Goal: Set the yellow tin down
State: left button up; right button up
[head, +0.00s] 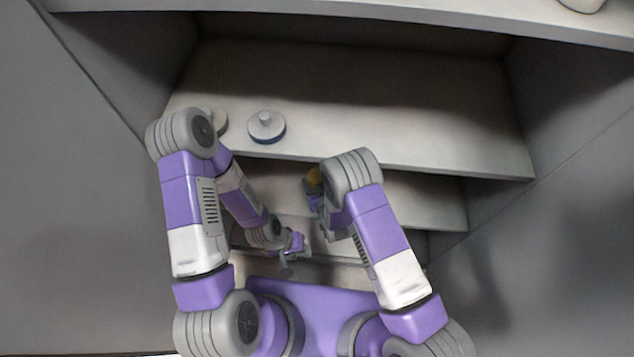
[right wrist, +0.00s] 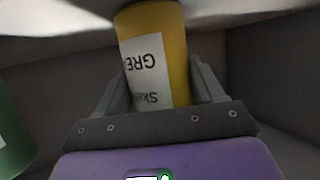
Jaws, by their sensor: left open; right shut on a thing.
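The yellow tin (right wrist: 183,40) stands between the two fingers of my right gripper (right wrist: 160,84) in the right wrist view. It has a white label with dark, upside-down lettering. In the head view only a small part of the yellow tin (head: 313,177) shows beside my right arm, in front of the shelves. My right gripper (head: 318,202) is shut on it there, mostly hidden by the arm. I cannot tell whether the tin touches a shelf. My left gripper (head: 293,254) is open and empty, lower down and to the left.
A pale round lidded thing (head: 266,125) stands on the wide upper shelf (head: 400,135); another is partly behind my left arm. That shelf's right side is clear. Lower shelves (head: 425,195) lie beneath. A green thing (right wrist: 10,135) shows at the right wrist view's left edge.

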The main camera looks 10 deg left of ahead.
jog(key=shift+f, duration=0.15)
jog(key=o, duration=1.3)
jog(key=p+v, duration=0.4)
jog(key=v, duration=0.8)
jog(key=s+d+f+m+g+h, duration=0.25)
jog(key=d+f+m+g, duration=0.2)
jog(key=d, duration=0.25)
jog(key=s+d+m+g, duration=0.1)
jog(key=s+g, duration=0.1)
jog(key=s, duration=0.1)
jog(key=s+d+r+m+g, duration=0.1)
jog(key=s+d+g, duration=0.1)
jog(key=s+g, duration=0.1)
jog(key=s+d+m+g+y, duration=0.1)
jog(key=s+d+g, duration=0.1)
jog(key=s, duration=0.2)
jog(key=shift+d+r, duration=0.15)
jog(key=shift+r, duration=0.25)
